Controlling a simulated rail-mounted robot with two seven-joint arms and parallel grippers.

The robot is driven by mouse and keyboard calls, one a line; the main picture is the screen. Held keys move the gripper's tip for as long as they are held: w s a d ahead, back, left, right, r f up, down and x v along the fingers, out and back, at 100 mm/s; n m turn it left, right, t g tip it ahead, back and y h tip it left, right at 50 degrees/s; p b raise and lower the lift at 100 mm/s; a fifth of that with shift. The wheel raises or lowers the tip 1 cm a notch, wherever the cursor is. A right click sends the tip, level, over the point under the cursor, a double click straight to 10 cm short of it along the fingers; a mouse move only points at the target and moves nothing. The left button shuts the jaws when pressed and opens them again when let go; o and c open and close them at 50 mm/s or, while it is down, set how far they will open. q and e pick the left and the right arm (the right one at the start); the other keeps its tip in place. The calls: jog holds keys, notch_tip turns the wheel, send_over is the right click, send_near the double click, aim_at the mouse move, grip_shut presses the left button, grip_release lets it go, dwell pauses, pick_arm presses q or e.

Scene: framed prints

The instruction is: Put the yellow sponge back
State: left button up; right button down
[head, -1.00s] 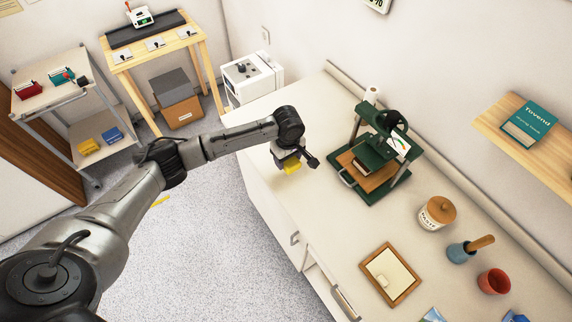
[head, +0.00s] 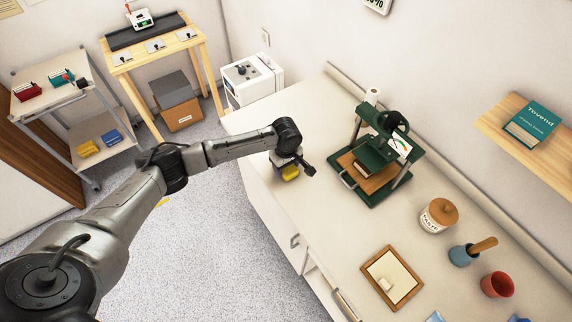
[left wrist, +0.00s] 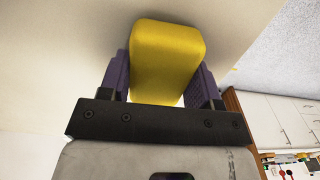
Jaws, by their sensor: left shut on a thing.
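The yellow sponge (head: 290,173) is held in my left gripper (head: 287,168), over the left edge area of the long white counter (head: 330,220). In the left wrist view the sponge (left wrist: 166,60) sits between the two purple fingers of my left gripper (left wrist: 165,80), which are shut on its sides. The pale surface of the counter fills much of the background there. I cannot tell whether the sponge touches the counter. My right gripper is not in view.
A green press (head: 377,150) stands on the counter just right of my left gripper. A paste jar (head: 438,215), a blue pot (head: 463,253), a red cup (head: 497,284) and a framed board (head: 391,276) stand nearer. A trolley (head: 75,120) and wooden table (head: 155,45) are at the back left.

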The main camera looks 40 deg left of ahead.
pick_arm(q)
jog(key=o, duration=0.8)
notch_tip(320, 180, up, 12)
jog(key=p, duration=0.2)
jog(key=s+d+f+m, duration=0.1)
jog(key=d+f, duration=0.1)
jog(key=s+d+f+m, duration=0.2)
jog(key=d, duration=0.1)
jog(key=s+d+f+m, duration=0.2)
jog(key=shift+s+d+f+h, duration=0.1)
jog(key=shift+s+d+h, duration=0.05)
jog(key=shift+d+h, duration=0.2)
jog(key=s+d+f+m+t+h, duration=0.1)
jog(key=s+d+f+m, duration=0.15)
jog(key=s+d, duration=0.2)
jog(key=s+d+f+m+t, duration=0.1)
jog(key=s+d+f+m, duration=0.15)
jog(key=s+m, duration=0.2)
jog(key=s+a+m, duration=0.1)
jog(key=s, duration=0.5)
jog(key=s+r+m+t+y, duration=0.1)
jog(key=s+m, duration=0.1)
jog(key=s, duration=0.4)
jog(key=s+a+r+m, duration=0.1)
jog(key=s+m, duration=0.1)
jog(key=s, duration=0.4)
jog(key=shift+s+a+r+t+y, duration=0.15)
jog(key=shift+a+r+t+y, duration=0.1)
jog(key=shift+a+t, duration=0.1)
